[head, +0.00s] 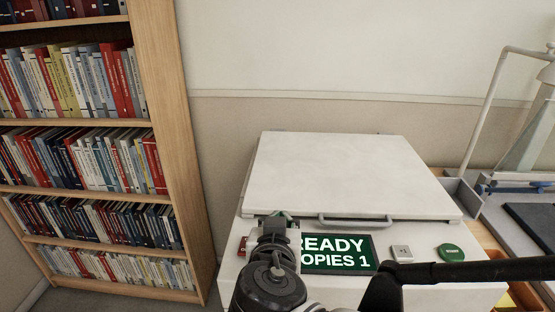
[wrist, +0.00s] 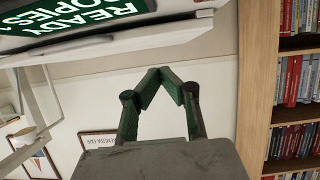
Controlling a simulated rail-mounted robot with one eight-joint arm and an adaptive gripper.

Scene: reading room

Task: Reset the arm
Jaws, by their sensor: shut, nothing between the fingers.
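My gripper (head: 284,215) is at the front left of the white copier (head: 225,262) in the head view, partly hidden by my own wrist. In the wrist view my gripper (wrist: 160,72) shows its dark green fingers meeting at the tips, with nothing between them. The copier's lid (head: 345,175) is down. My arm covers the left end of the display (head: 338,254), whose visible text reads "READY" and "OPIES 1". I cannot tell from the head view whether the fingertips touch the copier.
A lid handle (head: 355,219), a pale square button (head: 402,253) and a green round button (head: 451,253) are close to my arm. A full bookcase (head: 170,130) stands at the left. A table with a lamp-like stand (head: 490,100) is at the right.

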